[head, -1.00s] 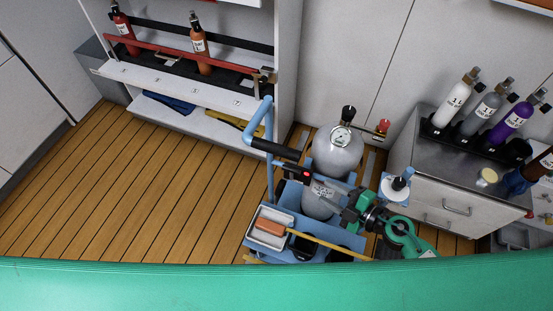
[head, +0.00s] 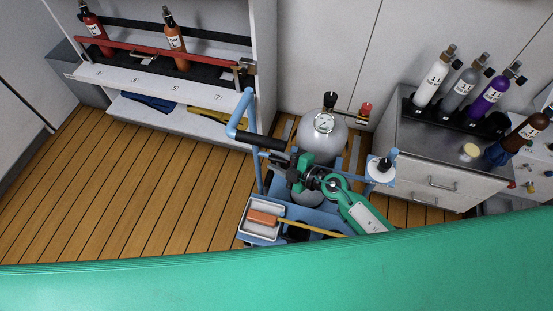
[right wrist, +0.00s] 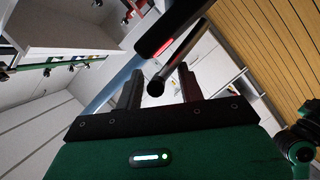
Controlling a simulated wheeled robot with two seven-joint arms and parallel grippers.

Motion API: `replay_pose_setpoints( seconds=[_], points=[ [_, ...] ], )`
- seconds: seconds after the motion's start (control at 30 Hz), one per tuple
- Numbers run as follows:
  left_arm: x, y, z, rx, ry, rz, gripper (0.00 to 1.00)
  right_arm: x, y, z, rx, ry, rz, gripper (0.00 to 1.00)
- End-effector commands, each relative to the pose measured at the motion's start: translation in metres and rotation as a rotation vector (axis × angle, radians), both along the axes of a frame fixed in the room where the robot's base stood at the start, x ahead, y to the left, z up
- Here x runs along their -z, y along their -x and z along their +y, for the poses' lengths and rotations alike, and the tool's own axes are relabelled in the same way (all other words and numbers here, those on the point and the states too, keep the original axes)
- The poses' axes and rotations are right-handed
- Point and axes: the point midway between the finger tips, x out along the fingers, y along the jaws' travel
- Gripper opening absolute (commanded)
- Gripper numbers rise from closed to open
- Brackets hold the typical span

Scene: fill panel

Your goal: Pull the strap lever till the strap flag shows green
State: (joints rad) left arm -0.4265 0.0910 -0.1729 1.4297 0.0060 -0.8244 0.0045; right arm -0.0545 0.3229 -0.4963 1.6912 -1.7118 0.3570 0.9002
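My right gripper (head: 284,166) reaches over the gas cylinder cart, just below its black handle grip. In the right wrist view its two dark fingers (right wrist: 160,80) stand apart. Between them shows the round end of a dark metal rod (right wrist: 180,56), which looks like the strap lever; I cannot tell whether a finger touches it. A black block with a red-lit strip (right wrist: 166,46), seemingly the strap flag, sits just above and shows red. In the head view the gripper hides the lever and flag. The grey cylinder (head: 318,145) stands upright on the cart. My left gripper is not in view.
The blue cart (head: 326,217) carries a tray (head: 260,232) with an orange block. A steel-topped cabinet (head: 421,140) with several small cylinders stands at right. A rack (head: 146,87) with two cylinders stands at back left. Wooden floor (head: 130,190) is clear at left.

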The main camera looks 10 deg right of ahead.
Motion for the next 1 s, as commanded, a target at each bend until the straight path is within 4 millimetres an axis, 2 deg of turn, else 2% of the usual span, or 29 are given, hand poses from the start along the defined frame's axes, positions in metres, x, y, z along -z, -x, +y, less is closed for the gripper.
replay_pose_setpoints(
  seconds=[0.33,0.37,0.53,0.57,1.0],
  points=[
    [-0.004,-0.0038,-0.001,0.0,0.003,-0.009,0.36,0.0011,-0.0029,0.0031,0.0,0.001,0.001,0.39],
    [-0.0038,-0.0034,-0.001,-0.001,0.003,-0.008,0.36,0.0011,-0.0028,0.003,0.0,0.001,0.001,0.35],
    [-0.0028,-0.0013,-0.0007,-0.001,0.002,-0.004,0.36,0.0007,-0.0033,0.0026,0.001,0.001,-0.001,0.01],
    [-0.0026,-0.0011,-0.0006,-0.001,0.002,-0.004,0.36,0.0005,-0.0034,0.0026,0.001,0.001,-0.001,0.0],
    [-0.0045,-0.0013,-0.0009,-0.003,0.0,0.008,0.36,-0.0002,-0.0029,0.0024,0.005,0.014,-0.037,0.0]
  ],
)
